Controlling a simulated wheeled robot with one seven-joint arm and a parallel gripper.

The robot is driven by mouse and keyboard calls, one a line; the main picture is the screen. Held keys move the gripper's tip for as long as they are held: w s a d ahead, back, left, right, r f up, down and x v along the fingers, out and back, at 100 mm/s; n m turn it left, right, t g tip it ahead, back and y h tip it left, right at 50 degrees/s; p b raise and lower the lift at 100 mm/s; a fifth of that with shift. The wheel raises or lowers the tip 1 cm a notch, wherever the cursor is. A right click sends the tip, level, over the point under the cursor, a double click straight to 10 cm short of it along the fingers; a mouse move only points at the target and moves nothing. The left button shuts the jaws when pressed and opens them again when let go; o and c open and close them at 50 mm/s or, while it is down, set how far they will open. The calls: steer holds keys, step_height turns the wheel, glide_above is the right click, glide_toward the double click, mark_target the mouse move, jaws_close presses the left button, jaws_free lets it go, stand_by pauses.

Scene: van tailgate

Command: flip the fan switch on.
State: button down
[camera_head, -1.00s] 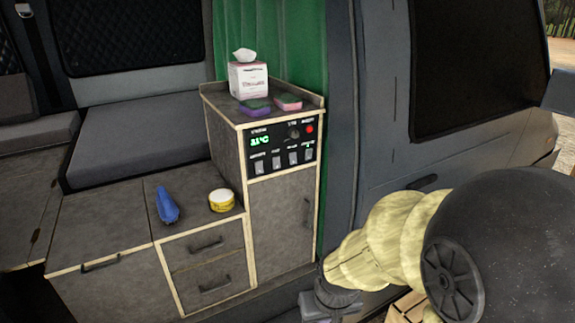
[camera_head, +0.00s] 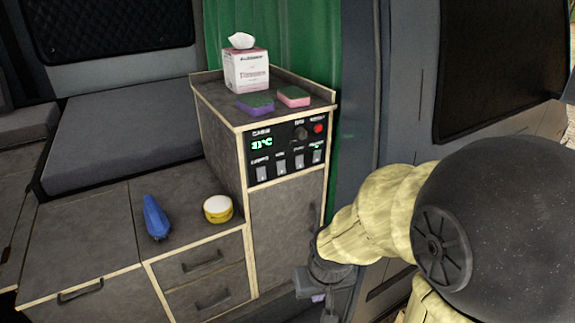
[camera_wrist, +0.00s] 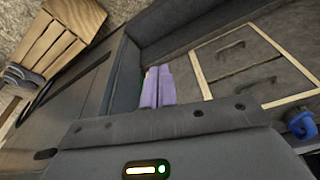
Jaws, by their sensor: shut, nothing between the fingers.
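The black control panel (camera_head: 285,150) is on the upper front of the tall cabinet. It has a green temperature readout, a dark knob, a red button and a lower row of several pale rocker switches (camera_head: 281,167). The labels are too small to tell which is the fan switch or how it is set. My gripper (camera_head: 319,298) is low in front of the cabinet, below and apart from the panel, mostly hidden by my wrist. In the wrist view its purple fingers (camera_wrist: 157,88) are together and empty, with drawers beyond; the panel does not show there.
A tissue box (camera_head: 246,70), a purple-green sponge (camera_head: 255,104) and a pink-green sponge (camera_head: 293,97) are on the cabinet top. A yellow tin (camera_head: 217,209) and a blue object (camera_head: 156,219) are on the lower counter. The van's side wall stands right of the cabinet.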

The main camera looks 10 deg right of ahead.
mark_target(281, 168)
steer(key=w+d+r+m+t+y+p, duration=0.1)
steer(key=w+r+m+t+p, duration=0.1)
steer(key=w+r+m, duration=0.5)
steer(key=w+d+r+m+t+y+p, duration=0.1)
steer(key=w+d+r+m+t+p, duration=0.1)
steer(key=w+r+m, duration=0.5)
steer(key=w+r+t+p, duration=0.1)
steer(key=w+r, duration=0.3)
steer(key=w, duration=0.2)
steer(key=shift+w+d+r+t+y, duration=0.25)
steer(key=shift+t+y, duration=0.05)
steer(key=shift+y, duration=0.1)
steer(key=x, duration=0.4)
steer(key=w+r+p+x, duration=0.1)
steer(key=x, duration=0.3)
steer(key=p+x, duration=0.1)
steer(key=x, duration=0.4)
steer(key=shift+w+a+r, duration=0.25)
steer(key=shift+w, duration=0.05)
